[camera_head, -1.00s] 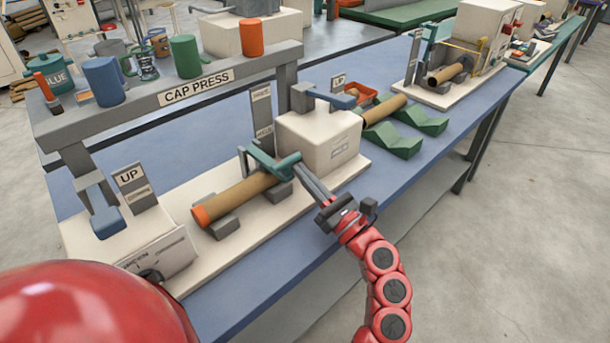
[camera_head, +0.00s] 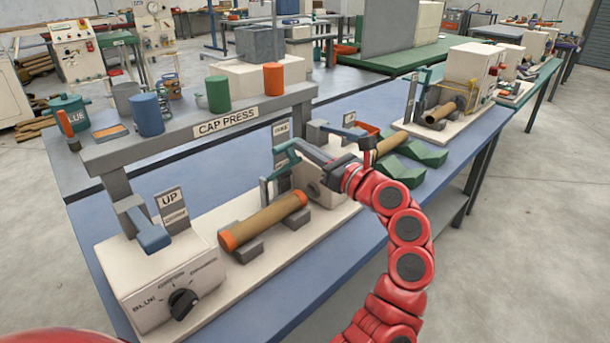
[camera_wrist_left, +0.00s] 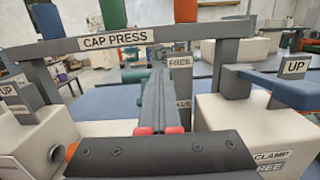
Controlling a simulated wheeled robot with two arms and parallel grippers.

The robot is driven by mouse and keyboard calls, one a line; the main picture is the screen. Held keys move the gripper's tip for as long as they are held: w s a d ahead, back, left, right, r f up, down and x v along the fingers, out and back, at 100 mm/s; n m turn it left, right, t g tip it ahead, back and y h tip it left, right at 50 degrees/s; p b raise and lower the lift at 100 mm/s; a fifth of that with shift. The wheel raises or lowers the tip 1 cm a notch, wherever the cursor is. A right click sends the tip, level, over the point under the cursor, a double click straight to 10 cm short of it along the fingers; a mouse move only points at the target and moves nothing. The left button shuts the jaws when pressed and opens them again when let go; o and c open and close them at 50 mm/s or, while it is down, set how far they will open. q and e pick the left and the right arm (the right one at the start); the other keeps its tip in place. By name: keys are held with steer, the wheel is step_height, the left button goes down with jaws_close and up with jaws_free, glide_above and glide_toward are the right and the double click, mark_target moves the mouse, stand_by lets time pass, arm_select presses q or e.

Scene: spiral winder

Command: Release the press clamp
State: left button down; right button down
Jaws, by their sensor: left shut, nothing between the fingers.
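The teal clamp lever (camera_head: 285,168) stands beside the FREE sign post (camera_head: 281,132), raised clear of the tube. The brown tube (camera_head: 263,219) with orange end caps lies on grey supports between the two white press blocks, and both caps show. My left gripper (camera_head: 302,149) is shut and empty, its fingers at the lever's upper end; I cannot tell whether they touch it. In the left wrist view the shut fingers (camera_wrist_left: 158,75) point at the sign post, whose FREE label (camera_wrist_left: 180,62) shows just beyond them. My right gripper is not in view.
The CAP PRESS shelf (camera_head: 225,121) with several coloured cups stands behind the tube. The left white block (camera_head: 160,275) carries a black knob and an UP sign. Green V-blocks (camera_head: 402,167) and another tube lie at the right. Blue bench surface is clear along the front edge.

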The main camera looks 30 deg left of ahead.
mark_target(263, 114)
arm_select(q)
steer(key=shift+h, duration=0.3)
steer(key=a+r+p, duration=0.1)
steer(key=w+a+r+p, duration=0.1)
steer(key=a+r+p, duration=0.1)
steer(key=shift+w+a+r, duration=0.1)
steer(key=shift+w+r, duration=0.05)
steer(key=shift+r, duration=0.15)
steer(key=shift+w+a+r+g+h+p, duration=0.15)
steer(key=shift+w+a+h+p, duration=0.25)
steer(key=shift+a+p, duration=0.7)
steer(key=shift+w+a+g+h+p, duration=0.2)
steer(key=shift+w+a+h+p, duration=0.25)
steer(key=shift+a+p, duration=0.7)
steer(key=shift+w+a+r+g+h+p, duration=0.15)
steer(key=shift+w+a+h+p, duration=0.25)
steer(key=shift+a+p, duration=0.7)
steer(key=shift+a, duration=0.1)
steer(key=s+d+r+p, duration=0.2)
steer(key=d+r, duration=0.4)
steer(key=r, duration=0.1)
steer(key=shift+d, duration=0.15)
steer(key=shift+s+r, duration=0.1)
